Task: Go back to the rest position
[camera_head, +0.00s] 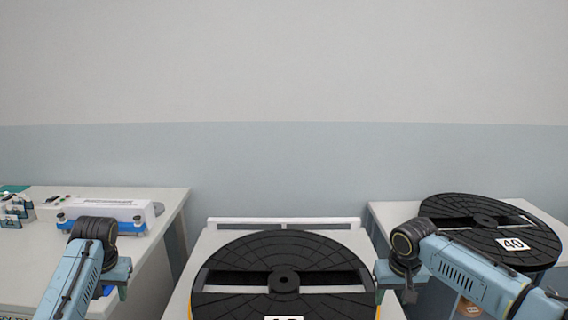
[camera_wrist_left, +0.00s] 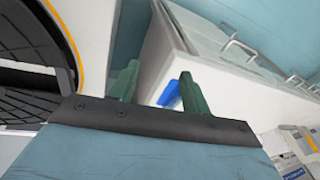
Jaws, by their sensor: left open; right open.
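My left arm comes in at the lower left of the head view, in front of the left table. My left gripper is open and empty in the left wrist view (camera_wrist_left: 160,85), with its two green fingertips apart. In the head view it is mostly hidden behind its own arm. My right gripper (camera_head: 398,285) is at the lower right of the head view, between the middle black reel and the right table. It holds nothing that I can see.
A black slotted reel (camera_head: 330,255) lies on the middle table (camera_head: 205,250). Another reel (camera_head: 470,232), labelled 40, lies on the right table (camera_head: 385,212). A white and blue device (camera_head: 110,207) and small dark items (camera_head: 18,208) stand on the left table (camera_head: 165,195). Gaps separate the tables.

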